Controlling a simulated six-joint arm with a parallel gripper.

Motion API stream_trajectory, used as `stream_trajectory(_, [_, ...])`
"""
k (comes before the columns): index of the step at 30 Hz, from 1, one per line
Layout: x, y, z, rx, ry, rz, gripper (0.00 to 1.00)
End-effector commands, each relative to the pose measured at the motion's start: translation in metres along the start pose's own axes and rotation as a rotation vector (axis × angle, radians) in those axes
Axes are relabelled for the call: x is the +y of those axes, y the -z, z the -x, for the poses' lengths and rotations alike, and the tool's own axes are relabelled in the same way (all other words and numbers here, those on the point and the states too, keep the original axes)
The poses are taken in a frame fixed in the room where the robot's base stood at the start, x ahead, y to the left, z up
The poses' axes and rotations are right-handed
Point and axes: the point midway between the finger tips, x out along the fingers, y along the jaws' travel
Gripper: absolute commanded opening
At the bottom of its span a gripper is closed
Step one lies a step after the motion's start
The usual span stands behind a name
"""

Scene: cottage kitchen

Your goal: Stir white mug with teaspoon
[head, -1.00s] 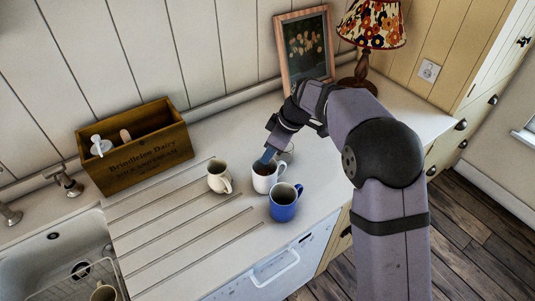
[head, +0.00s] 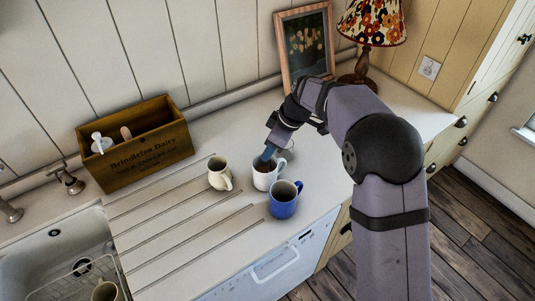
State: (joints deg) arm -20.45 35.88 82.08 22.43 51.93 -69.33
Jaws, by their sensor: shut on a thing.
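The white mug (head: 264,181) stands upright on the worktop, with a dark drink showing inside it. My gripper (head: 269,150) is right above its mouth, pointing down, with a blue part at its tip reaching to the rim. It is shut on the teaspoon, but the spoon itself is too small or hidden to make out. I cannot tell how deep it sits in the mug.
A blue mug (head: 285,204) stands close in front and to the right. A cream mug (head: 220,174) stands to the left beside the drainer grooves. A wooden box (head: 150,152) and the sink (head: 50,262) are farther left. A framed picture (head: 305,48) and a lamp (head: 370,25) stand behind.

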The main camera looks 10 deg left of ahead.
Motion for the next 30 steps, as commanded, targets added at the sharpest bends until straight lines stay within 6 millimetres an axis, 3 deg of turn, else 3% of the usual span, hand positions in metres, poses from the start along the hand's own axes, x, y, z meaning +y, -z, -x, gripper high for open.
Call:
stream_trajectory(9, [-0.011,0.015,-0.008,-0.001,0.000,0.002,0.00])
stream_trajectory(18, [-0.022,0.000,-0.002,0.000,0.000,-0.001,0.00])
stream_trajectory(24, [-0.011,-0.007,0.003,0.000,0.000,-0.001,0.00])
stream_trajectory(30, [0.000,0.002,0.001,-0.001,0.002,0.001,0.00])
